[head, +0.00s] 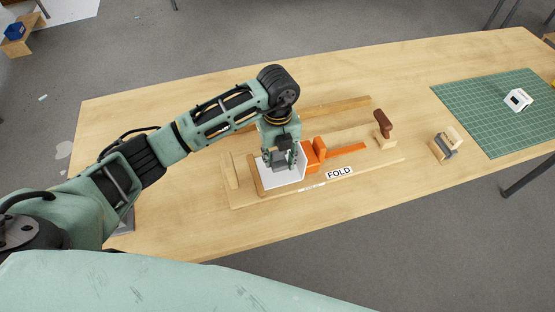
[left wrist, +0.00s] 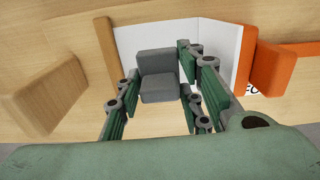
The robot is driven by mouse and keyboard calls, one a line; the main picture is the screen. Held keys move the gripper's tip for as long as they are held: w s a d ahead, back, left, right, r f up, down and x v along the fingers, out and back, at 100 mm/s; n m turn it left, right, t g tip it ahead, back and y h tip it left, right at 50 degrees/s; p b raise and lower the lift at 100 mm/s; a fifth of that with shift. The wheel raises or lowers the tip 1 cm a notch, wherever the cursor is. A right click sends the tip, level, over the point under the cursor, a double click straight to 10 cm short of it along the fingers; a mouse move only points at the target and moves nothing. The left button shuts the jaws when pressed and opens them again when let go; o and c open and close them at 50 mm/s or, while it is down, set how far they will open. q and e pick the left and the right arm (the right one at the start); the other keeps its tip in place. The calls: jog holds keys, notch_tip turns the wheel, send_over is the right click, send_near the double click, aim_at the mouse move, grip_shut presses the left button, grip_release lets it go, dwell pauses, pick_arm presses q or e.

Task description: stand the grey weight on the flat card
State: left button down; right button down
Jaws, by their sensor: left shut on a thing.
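The grey weight (head: 281,157) is a dark block between the fingers of my left gripper (head: 283,161). In the left wrist view the grey weight (left wrist: 158,76) shows between the green fingers, over the white card (left wrist: 140,36). In the head view the white card (head: 282,180) lies on the wooden jig, with one part bent up beside the orange block. The gripper hides part of the card, and I cannot tell whether the weight touches it. My right gripper is not in view.
The wooden jig (head: 380,157) carries an orange block (head: 318,148), a brown-handled piece (head: 383,124) and a FOLD label (head: 339,173). A wooden bar borders the card's left side. A green mat (head: 480,100) with a white box (head: 517,99) and a wood-and-grey holder (head: 444,146) lie right.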

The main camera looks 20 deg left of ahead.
aim_at(277, 159)
pick_arm(q)
notch_tip(277, 159, down, 2)
jog(key=shift+f, duration=0.35)
jog(key=shift+f, duration=0.1)
jog(key=c, duration=1.2)
grip_release()
jog(key=shift+r, duration=0.2)
notch_tip(277, 159, up, 10)
jog(key=shift+r+b, duration=0.25)
jog(key=shift+b, duration=0.95)
jog(key=shift+r, duration=0.65)
